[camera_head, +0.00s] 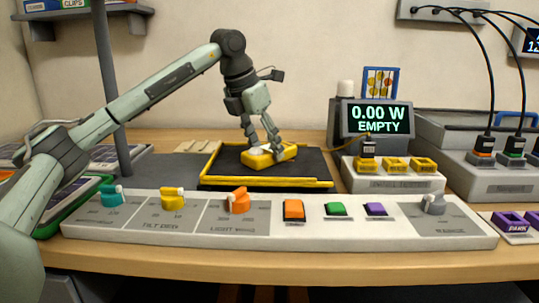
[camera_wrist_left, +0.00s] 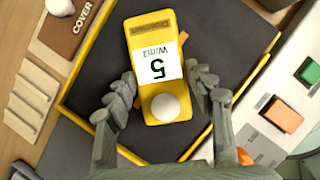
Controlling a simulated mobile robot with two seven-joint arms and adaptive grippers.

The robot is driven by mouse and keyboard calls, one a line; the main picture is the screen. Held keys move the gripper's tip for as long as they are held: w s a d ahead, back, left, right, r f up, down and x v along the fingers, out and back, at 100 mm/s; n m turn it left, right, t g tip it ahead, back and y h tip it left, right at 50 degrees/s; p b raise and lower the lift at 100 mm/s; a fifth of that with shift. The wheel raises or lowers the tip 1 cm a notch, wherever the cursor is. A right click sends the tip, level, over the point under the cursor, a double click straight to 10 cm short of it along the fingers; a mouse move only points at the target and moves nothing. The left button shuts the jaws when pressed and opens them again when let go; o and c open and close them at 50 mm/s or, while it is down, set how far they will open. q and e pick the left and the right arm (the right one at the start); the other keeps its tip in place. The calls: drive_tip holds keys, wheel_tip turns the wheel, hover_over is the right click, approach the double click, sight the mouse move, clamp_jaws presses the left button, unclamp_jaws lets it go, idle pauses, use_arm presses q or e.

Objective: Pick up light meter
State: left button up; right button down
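The light meter (camera_head: 268,155) is a yellow block lying on the dark, yellow-edged mat (camera_head: 310,164) behind the switch panel. In the left wrist view the meter (camera_wrist_left: 142,38) shows a white display reading 5 W/m2 and a white dome. My left gripper (camera_head: 266,142) points down over it. In the left wrist view the two fingers of the left gripper (camera_wrist_left: 160,78) stand on either side of the meter, tips close against its edges. Whether they press on it cannot be told. I see no clear gap under the meter. My right gripper is not in view.
A long white panel (camera_head: 330,232) with knobs and coloured buttons runs along the table's front. A display (camera_head: 377,117) reading 0.00 W EMPTY stands behind a rack of yellow blocks (camera_head: 396,164) at right. A dark upright post (camera_head: 112,90) is at left. A brown COVER piece (camera_wrist_left: 74,26) lies beside the mat.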

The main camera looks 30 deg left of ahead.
use_arm(q)
drive_tip(key=c, duration=0.7)
drive_tip(key=shift+r, duration=0.15)
